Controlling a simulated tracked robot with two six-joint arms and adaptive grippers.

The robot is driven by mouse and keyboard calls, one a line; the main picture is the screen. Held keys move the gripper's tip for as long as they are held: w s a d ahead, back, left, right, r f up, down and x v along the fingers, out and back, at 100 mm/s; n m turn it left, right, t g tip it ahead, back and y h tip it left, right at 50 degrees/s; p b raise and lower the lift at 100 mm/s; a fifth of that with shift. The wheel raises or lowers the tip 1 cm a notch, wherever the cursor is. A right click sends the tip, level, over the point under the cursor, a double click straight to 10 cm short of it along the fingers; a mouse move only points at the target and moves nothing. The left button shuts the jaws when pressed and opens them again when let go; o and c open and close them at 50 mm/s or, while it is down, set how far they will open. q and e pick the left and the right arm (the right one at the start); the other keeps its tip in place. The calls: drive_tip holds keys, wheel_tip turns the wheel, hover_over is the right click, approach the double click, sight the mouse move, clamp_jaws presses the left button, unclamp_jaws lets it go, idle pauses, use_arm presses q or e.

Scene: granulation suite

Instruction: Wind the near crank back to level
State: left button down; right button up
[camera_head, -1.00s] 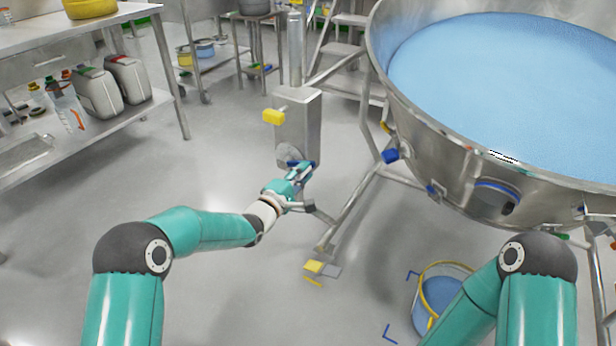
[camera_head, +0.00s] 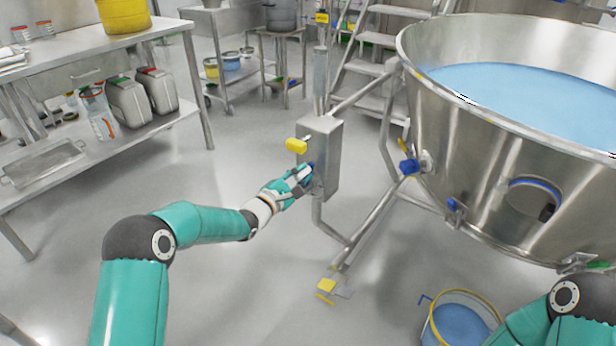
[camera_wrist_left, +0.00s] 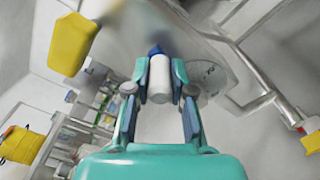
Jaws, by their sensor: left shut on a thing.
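The near crank is on a grey metal gearbox (camera_head: 320,155) on the vessel's stand. My left gripper (camera_head: 300,174) is at the lower left side of this box, with a bit of blue (camera_head: 309,168) showing at its fingertips. In the left wrist view my left gripper (camera_wrist_left: 160,78) is shut around a white cylindrical crank grip (camera_wrist_left: 159,82) with a blue end (camera_wrist_left: 155,50). A round grey plate (camera_wrist_left: 204,80) shows beside it. The crank's arm is mostly hidden, so its angle cannot be told. My right gripper is out of view.
A steel vessel (camera_head: 480,150) with blue contents stands right, a bucket (camera_head: 460,322) below. Open floor (camera_head: 235,280) lies left.

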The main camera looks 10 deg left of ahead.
use_arm(q)
drive_tip(key=shift+w+a+r+p, duration=0.1)
drive_tip(key=shift+w+a+p, duration=0.2)
drive_tip(key=shift+a, duration=0.3)
drive_tip(key=shift+w+a+r+p, duration=0.1)
drive_tip(key=shift+w+a+p, duration=0.15)
drive_tip(key=shift+a, duration=0.3)
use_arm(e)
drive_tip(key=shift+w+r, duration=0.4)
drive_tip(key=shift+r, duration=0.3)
use_arm(q)
drive_tip(key=shift+a, duration=0.1)
drive_tip(key=c, duration=1)
unclamp_jaws()
drive_tip(key=shift+f, duration=0.1)
drive_tip(key=v, duration=1.2)
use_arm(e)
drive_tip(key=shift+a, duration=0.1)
use_arm(q)
drive_tip(key=shift+f, duration=0.1)
